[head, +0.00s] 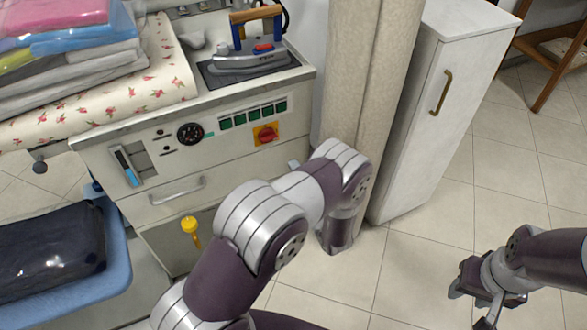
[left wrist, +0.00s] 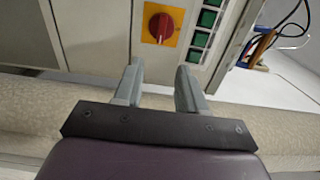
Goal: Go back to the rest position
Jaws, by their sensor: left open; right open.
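My left gripper (left wrist: 158,80) is open and empty in the left wrist view, its two grey fingers apart. It points at the white front of the ironing unit, below the red rotary switch (left wrist: 160,25). In the head view my left arm bends in front of the unit's right side and hides most of that gripper. My right gripper (head: 471,305) is open and empty at the lower right, above the tiled floor.
The ironing unit (head: 230,170) carries an iron (head: 250,58) and folded laundry (head: 70,60). A beige fabric column (head: 365,70) and white cabinet (head: 430,100) stand close to my left arm. A blue basket (head: 115,265) is at left. Floor (head: 420,255) at right is clear.

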